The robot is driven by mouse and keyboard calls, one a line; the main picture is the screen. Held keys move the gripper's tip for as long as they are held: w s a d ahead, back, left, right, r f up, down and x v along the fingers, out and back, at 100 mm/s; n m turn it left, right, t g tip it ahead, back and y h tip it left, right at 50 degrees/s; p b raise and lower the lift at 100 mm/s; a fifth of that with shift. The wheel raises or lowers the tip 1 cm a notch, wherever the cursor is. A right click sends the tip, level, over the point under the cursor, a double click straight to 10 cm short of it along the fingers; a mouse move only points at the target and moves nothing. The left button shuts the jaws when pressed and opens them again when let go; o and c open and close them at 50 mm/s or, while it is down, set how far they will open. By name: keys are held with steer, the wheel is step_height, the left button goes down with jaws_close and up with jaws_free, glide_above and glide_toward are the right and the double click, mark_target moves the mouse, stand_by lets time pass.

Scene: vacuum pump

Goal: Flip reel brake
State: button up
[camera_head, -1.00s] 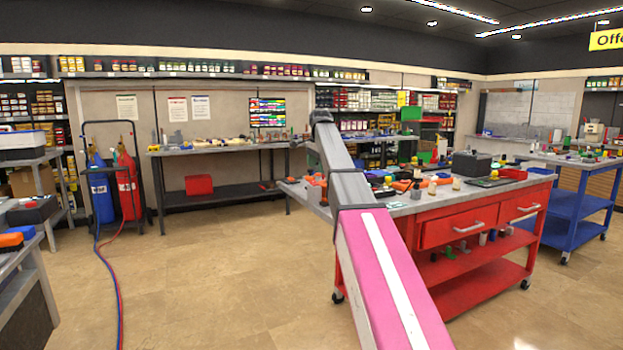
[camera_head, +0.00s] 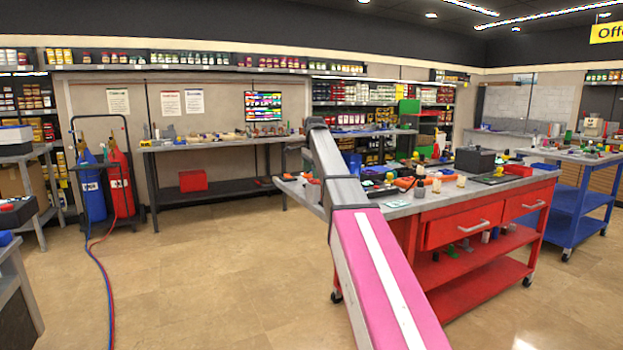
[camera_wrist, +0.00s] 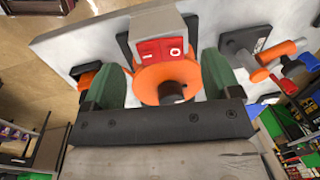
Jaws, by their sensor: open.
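In the wrist view, an orange round disc (camera_wrist: 149,79) with a dark hub (camera_wrist: 171,91) lies between the fingers of my gripper (camera_wrist: 160,66). It looks like a reel. A grey box with a red switch panel (camera_wrist: 160,50) stands beside it and covers part of it. My gripper is open, with its two green fingers on either side of the disc. I cannot tell whether they touch it. I cannot make out which part is the reel brake. In the head view, my arm reaches over the red cart's left end, and the gripper is hidden.
The red cart (camera_head: 470,266) has a grey top (camera_head: 405,209) crowded with small parts. In the wrist view, a black-plated fixture with an orange cylinder (camera_wrist: 276,51) sits right of the disc. Gas bottles (camera_head: 122,184) stand at left. The floor (camera_head: 220,275) left of the cart is clear.

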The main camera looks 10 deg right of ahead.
steer(key=shift+w+f, duration=0.15)
steer(key=shift+f, duration=1.3)
steer(key=c, duration=0.9)
steer(key=shift+w+a+g, duration=0.1)
steer(key=shift+w+g, duration=0.15)
steer(key=shift+g, duration=0.55)
steer(key=shift+s, duration=0.1)
steer(key=o, duration=0.9)
